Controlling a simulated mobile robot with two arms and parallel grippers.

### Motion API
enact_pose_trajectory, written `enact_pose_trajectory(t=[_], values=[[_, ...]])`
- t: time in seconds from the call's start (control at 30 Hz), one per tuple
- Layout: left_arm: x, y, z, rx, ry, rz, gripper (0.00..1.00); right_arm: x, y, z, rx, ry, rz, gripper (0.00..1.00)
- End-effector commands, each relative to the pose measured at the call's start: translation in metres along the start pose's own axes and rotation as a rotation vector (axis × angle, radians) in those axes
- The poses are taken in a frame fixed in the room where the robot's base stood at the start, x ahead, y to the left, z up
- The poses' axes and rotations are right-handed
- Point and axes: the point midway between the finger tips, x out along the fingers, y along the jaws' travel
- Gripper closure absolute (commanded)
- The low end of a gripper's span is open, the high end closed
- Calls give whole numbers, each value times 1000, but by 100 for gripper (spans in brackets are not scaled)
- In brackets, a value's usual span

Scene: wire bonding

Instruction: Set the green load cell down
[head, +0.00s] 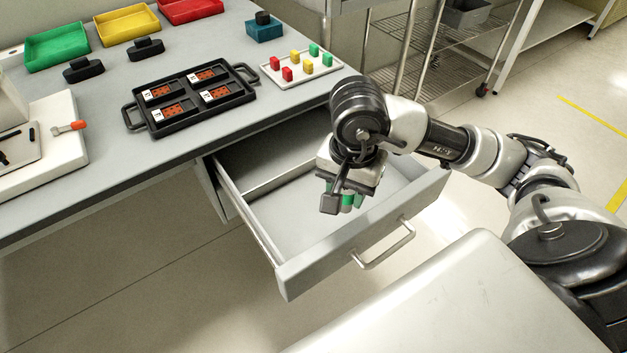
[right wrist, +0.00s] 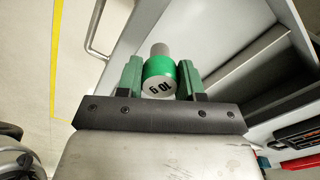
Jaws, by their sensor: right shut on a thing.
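The green load cell (right wrist: 160,68), a short cylinder with a green band, a grey end and a face marked with dark characters, shows in the right wrist view. My right gripper (right wrist: 160,78) is shut on it, with one green finger on each side. In the head view my right gripper (head: 345,202) hangs over the open drawer (head: 290,272). The load cell is mostly hidden there behind the gripper. The part of the drawer floor that shows is bare. My left gripper is not in view.
The drawer's front panel has a metal handle (head: 385,246). On the table above stand a black tray (head: 190,122) with several orange boards, a white tray (head: 325,70) with coloured blocks, and green (head: 57,46), yellow (head: 128,25) and red (head: 190,9) bins.

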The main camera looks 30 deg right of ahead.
Motion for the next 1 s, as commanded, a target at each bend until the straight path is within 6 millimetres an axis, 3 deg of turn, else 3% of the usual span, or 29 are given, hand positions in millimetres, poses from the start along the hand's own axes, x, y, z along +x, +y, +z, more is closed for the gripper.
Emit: enact_pose_trajectory(t=[0.5, 0.73, 1.0], values=[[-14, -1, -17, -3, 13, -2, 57, 60, -60, -82, 9, -1, -1, 89], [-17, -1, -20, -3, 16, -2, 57, 72, -67, -91, 5, 0, 0, 89], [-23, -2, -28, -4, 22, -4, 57, 107, -67, -90, 3, -1, 0, 89]])
